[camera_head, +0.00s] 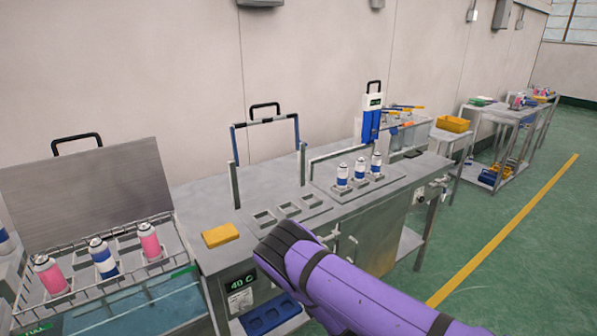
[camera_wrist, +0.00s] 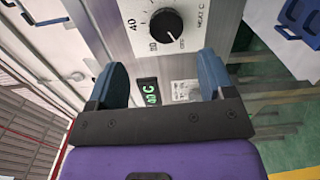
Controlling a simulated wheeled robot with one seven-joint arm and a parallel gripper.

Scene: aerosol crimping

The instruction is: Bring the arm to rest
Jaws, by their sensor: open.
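My gripper (camera_wrist: 162,72) shows in the wrist view with its two blue-grey fingers apart and nothing between them. Beyond the fingers are a grey panel with a black dial (camera_wrist: 166,27) and a green "40 C" display (camera_wrist: 148,92). In the head view my purple arm reaches in from the lower right, and its dark end (camera_head: 281,247) is in front of the metal bench (camera_head: 221,261). The fingertips are hard to make out there.
Pink and blue cans (camera_head: 103,258) stand in a wire rack over a water bath (camera_head: 125,312) at left. A yellow block (camera_head: 220,235) lies on the bench. Several blue-and-white cans (camera_head: 360,170) stand farther back. Green floor (camera_head: 520,240) is clear at right.

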